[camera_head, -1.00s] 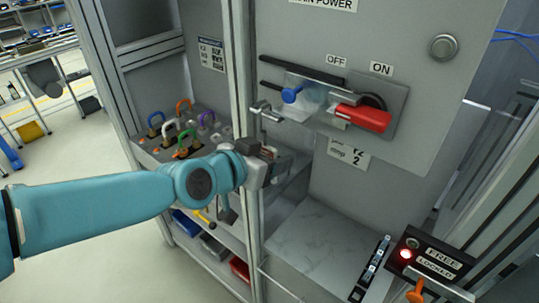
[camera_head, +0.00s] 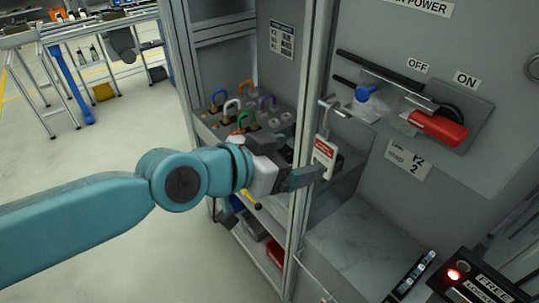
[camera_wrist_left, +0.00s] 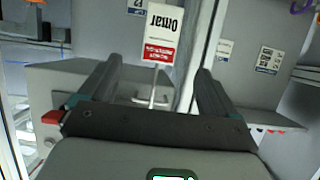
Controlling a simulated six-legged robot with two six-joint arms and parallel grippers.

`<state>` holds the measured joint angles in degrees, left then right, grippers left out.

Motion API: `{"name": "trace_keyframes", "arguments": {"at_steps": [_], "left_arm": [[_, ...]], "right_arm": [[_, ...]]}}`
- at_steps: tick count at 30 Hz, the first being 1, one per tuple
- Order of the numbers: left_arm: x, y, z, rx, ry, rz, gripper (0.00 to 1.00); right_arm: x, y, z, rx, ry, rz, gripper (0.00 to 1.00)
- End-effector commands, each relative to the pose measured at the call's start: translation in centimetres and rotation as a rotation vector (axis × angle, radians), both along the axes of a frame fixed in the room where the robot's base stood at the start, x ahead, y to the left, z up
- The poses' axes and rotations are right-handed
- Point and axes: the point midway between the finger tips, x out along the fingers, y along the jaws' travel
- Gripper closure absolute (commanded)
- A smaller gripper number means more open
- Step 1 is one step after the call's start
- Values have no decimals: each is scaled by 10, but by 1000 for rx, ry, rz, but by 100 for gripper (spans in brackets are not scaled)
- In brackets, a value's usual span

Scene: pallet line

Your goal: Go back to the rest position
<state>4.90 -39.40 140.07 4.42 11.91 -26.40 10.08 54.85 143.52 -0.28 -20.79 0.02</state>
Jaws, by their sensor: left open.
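My left gripper (camera_head: 312,176) reaches in from the left in the head view, in front of the grey cabinet. In the left wrist view its two fingers (camera_wrist_left: 160,75) stand wide apart with nothing held between them. A white and red tag (camera_head: 325,153) hangs below a metal hook (camera_head: 331,106) beside the cabinet post, close to the fingertips. In the left wrist view the tag (camera_wrist_left: 160,33) appears upside down, reads "Omar", and lies beyond the gap between the fingers. My right gripper is not in view.
A rack of coloured padlocks (camera_head: 245,118) stands left of the post, behind my arm. A red switch handle (camera_head: 438,128) is on the panel at right. A box with a lit red lamp (camera_head: 454,274) is at lower right. Open floor lies at left.

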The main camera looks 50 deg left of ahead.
Motion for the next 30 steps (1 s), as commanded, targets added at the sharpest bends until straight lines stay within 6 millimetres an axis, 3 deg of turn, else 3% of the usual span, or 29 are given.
{"name": "trace_keyframes", "arguments": {"at_steps": [3, 9, 17, 20, 23, 26, 30], "left_arm": [[-23, 2, 10, 2, -6, 2, 9], [-45, 4, 19, 1, -2, 1, 9], [-49, 4, 20, 1, 2, -1, 9], [-42, 3, 12, -6, 23, -4, 9], [-19, -2, -14, -31, 95, -12, 9], [14, -11, -63, -72, 212, -21, 9], [49, -30, -146, -135, 389, -27, 9]], "right_arm": [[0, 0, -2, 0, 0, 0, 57], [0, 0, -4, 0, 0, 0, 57], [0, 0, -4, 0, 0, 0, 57], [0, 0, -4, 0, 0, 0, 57], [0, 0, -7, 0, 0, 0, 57], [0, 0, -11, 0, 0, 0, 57], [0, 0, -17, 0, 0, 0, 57]]}}
